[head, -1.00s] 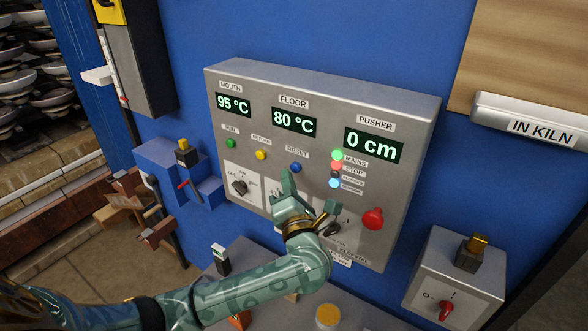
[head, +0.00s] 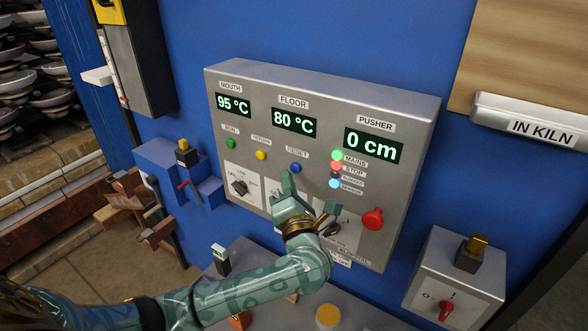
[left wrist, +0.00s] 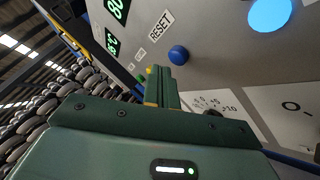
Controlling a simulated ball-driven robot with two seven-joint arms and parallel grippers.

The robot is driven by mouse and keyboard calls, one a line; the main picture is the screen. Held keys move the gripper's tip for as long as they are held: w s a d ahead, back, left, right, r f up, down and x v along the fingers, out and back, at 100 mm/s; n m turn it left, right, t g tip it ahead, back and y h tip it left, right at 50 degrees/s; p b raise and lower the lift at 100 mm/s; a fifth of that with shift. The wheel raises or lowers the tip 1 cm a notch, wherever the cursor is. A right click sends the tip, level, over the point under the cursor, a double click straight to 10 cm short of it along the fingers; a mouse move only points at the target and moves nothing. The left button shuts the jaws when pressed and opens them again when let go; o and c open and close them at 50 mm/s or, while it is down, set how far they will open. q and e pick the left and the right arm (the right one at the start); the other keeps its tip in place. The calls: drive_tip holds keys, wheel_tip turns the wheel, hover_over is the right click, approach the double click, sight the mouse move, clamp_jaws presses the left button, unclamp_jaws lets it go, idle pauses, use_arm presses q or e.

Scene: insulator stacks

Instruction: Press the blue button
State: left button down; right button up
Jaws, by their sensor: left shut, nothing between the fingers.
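The blue button (head: 295,168) sits under the RESET label on the grey control panel (head: 320,92). It also shows in the left wrist view (left wrist: 178,54) as a round blue knob. My left gripper (head: 287,182) is shut and empty, its fingertips just below the blue button in the head view. In the left wrist view the shut fingers (left wrist: 156,78) end close beside the button's lower left. I cannot tell whether they touch it. My right gripper is not in view.
A green button (head: 230,144) and a yellow button (head: 261,155) lie left of the blue one. Stacked lamps (head: 336,156) and a red mushroom knob (head: 372,219) lie right. A rotary switch (head: 239,187) is at lower left. A switch box (head: 420,290) stands at right.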

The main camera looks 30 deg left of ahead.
use_arm(q)
drive_tip(key=shift+w, duration=0.15)
idle(0.5)
drive_tip(key=shift+w, duration=0.25)
drive_tip(key=shift+w+b, duration=0.35)
drive_tip(key=shift+w, duration=0.15)
idle(0.7)
idle(0.3)
drive_tip(key=shift+s+p, duration=0.55)
drive_tip(key=shift+s, duration=0.4)
drive_tip(key=s+p, duration=0.1)
drive_tip(key=s, duration=0.1)
drive_tip(key=s+p, duration=0.1)
drive_tip(key=s, duration=0.2)
drive_tip(key=shift+a, duration=0.2)
